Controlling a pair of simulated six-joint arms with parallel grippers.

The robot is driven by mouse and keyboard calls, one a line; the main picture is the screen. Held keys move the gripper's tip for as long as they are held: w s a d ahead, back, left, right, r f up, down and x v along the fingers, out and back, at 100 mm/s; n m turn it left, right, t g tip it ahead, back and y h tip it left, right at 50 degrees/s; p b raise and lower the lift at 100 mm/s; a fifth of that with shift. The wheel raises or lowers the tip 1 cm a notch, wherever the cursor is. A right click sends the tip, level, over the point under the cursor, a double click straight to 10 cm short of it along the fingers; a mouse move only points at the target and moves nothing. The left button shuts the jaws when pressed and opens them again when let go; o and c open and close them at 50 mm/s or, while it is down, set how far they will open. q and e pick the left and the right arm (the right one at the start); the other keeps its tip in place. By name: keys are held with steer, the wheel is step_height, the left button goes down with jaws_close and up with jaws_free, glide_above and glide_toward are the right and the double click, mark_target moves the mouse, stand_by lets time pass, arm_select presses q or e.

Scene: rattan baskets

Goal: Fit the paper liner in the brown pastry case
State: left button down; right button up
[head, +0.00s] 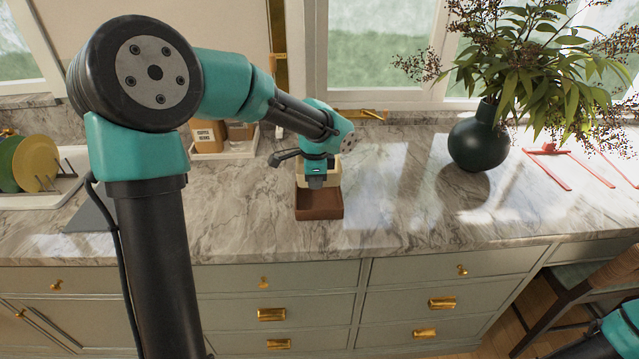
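The brown pastry case (320,212) sits on the marble counter near its front edge, at the middle of the head view. A pale cream piece, which looks like the paper liner (334,172), shows behind my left gripper at the back of the case. My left gripper (317,183) points down over the back part of the case. Its fingers are small and partly blend with the case, so I cannot tell whether they are open or hold the liner. Only part of my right arm shows in the lower right corner; its gripper cannot be made out.
A dark vase (478,142) with leafy branches stands to the right. Red-pink items (548,170) lie farther right. A white tray (236,150) with small boxes stands behind left, and a rack with plates (37,163) at far left. The counter right of the case is clear.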

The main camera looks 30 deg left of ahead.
arm_select(q)
steer(key=shift+f, duration=0.1)
steer(key=shift+f, duration=2.85)
steer(key=shift+f, duration=0.75)
steer(key=c, duration=1.8)
jaws_free()
steer(key=o, duration=0.5)
steer(key=shift+f, duration=0.1)
steer(key=r, duration=1.1)
steer(key=s+r, duration=0.1)
steer(key=r, duration=0.5)
steer(key=shift+d+r, duration=0.3)
steer(key=shift+d, duration=0.1)
steer(key=shift+s+f, duration=0.1)
steer(key=shift+f, duration=0.05)
